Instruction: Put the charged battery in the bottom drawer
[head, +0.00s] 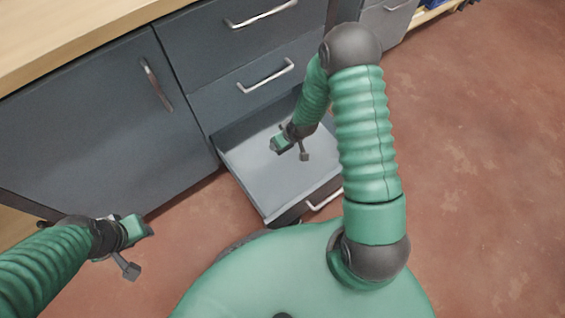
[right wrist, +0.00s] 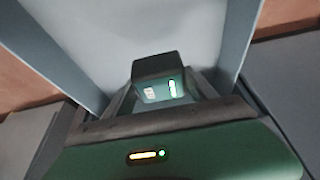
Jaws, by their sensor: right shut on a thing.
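My right gripper (head: 276,146) reaches down inside the open bottom drawer (head: 245,180) in the head view. I cannot tell if the battery touches the drawer floor. In the head view the battery is too small to make out. My left gripper (head: 148,230) hangs at lower left, away from the drawer; its jaw opening is unclear.
Two closed drawers (head: 240,90) with metal handles sit above the open one. A closed cabinet door (head: 90,130) is to their left, under a wooden worktop (head: 80,35). The reddish floor (head: 480,150) at right is clear.

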